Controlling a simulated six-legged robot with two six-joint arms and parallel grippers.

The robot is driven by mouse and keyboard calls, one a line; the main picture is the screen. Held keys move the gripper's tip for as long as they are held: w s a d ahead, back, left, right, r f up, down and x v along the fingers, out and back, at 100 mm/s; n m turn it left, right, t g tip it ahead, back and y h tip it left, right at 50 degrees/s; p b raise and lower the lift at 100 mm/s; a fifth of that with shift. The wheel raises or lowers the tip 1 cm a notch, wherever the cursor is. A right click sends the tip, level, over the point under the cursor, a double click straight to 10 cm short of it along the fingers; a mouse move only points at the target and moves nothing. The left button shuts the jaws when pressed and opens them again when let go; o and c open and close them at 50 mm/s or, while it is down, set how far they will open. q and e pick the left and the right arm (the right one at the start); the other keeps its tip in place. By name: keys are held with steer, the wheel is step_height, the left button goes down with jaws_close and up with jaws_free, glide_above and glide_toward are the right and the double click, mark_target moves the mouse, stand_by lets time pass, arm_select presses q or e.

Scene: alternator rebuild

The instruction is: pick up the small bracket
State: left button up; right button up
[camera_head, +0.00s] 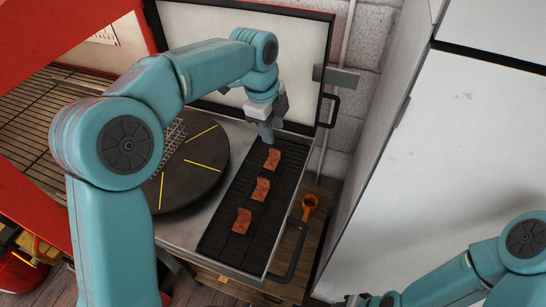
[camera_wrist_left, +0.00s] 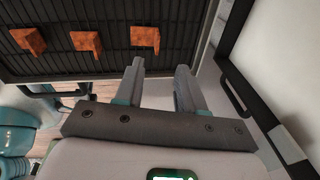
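Three rust-orange brackets of similar size lie in a row on a black ribbed mat (camera_head: 222,247): a far one (camera_head: 272,159), a middle one (camera_head: 261,189) and a near one (camera_head: 242,221). They also show along the top of the left wrist view, with the rightmost (camera_wrist_left: 146,37) closest to the fingers. I cannot tell which is the small one. My left gripper (camera_head: 266,136) is over the far end of the mat, just beyond the far bracket. In the left wrist view its fingers (camera_wrist_left: 160,78) are apart with nothing between them. My right gripper is not clearly visible at the bottom edge.
A dark round plate (camera_head: 205,168) with yellow lines and a wire rack lies left of the mat. A raised white lid panel (camera_head: 300,52) stands behind. A white cabinet (camera_head: 450,150) fills the right side.

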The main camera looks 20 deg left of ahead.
mark_target(275, 150)
arm_select(q)
steer(key=shift+s+f, duration=0.25)
steer(key=shift+f, duration=0.65)
steer(key=f, duration=0.5)
steer(key=shift+w+d+p, duration=0.25)
steer(key=shift+w+p, duration=0.05)
steer(key=shift+w+f, duration=0.15)
steer(key=shift+f, duration=0.15)
steer(key=shift+r, duration=0.1)
jaws_close()
